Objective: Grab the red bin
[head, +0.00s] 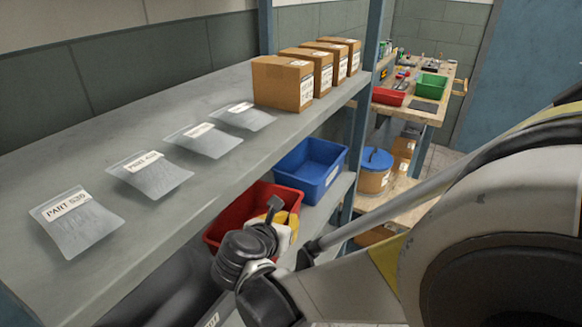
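The red bin (238,213) stands on the lower shelf, below the grey upper shelf, left of a blue bin (312,170). Its front right part is hidden behind my arm's end. My gripper (276,212) is at the red bin's right front side and overlaps it in the head view. Something yellow and white shows around the gripper. The fingers are small and partly hidden, so I cannot tell whether they are open or shut, or whether they touch the bin.
Clear part bags (150,175) and several cardboard boxes (284,82) lie on the upper shelf (110,120), whose edge overhangs the bin. A blue post (360,130) stands right of the blue bin. A workbench (440,103) with a red tray (388,96) and green bin (430,85) stands behind.

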